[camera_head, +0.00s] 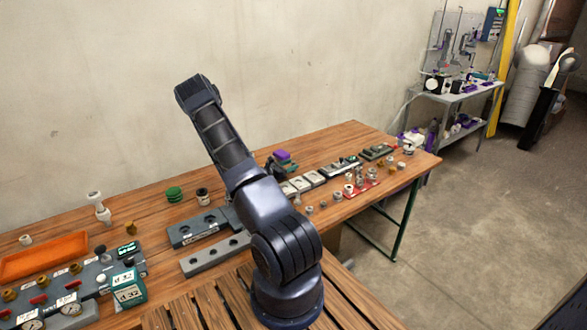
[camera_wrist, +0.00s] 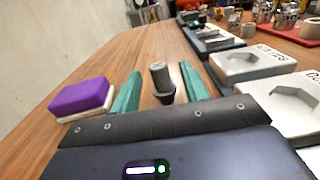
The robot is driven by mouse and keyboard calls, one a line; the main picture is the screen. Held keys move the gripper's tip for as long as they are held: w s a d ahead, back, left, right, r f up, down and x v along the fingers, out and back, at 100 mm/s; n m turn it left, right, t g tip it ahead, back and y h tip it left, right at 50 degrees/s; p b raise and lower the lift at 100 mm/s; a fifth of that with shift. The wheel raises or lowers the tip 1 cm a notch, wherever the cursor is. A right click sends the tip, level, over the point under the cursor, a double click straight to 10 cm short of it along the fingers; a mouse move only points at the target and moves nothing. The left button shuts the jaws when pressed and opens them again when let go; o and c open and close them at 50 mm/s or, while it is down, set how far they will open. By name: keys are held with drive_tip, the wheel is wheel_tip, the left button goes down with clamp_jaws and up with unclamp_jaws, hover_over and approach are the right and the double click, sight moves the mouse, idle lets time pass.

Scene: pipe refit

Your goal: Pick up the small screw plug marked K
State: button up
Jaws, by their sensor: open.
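In the wrist view my gripper (camera_wrist: 161,72) is open, with its two teal fingers apart low over the wooden table. A small grey cylinder with a wider dark base (camera_wrist: 162,78) stands upright between and just beyond the fingers. No letter K can be read on it, so I cannot tell whether it is the plug marked K. In the head view my arm covers most of this spot, and my gripper cannot be made out clearly.
A purple-topped block (camera_wrist: 82,97) lies close left of the fingers. Pale blocks with hexagonal recesses (camera_wrist: 250,62) stand close on the right. In the head view, several small fittings (camera_head: 349,188) stand further right, and an orange tray (camera_head: 45,256) lies far left.

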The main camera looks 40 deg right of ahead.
drive_tip(key=d, duration=0.4)
clamp_jaws()
drive_tip(key=shift+r, duration=0.1)
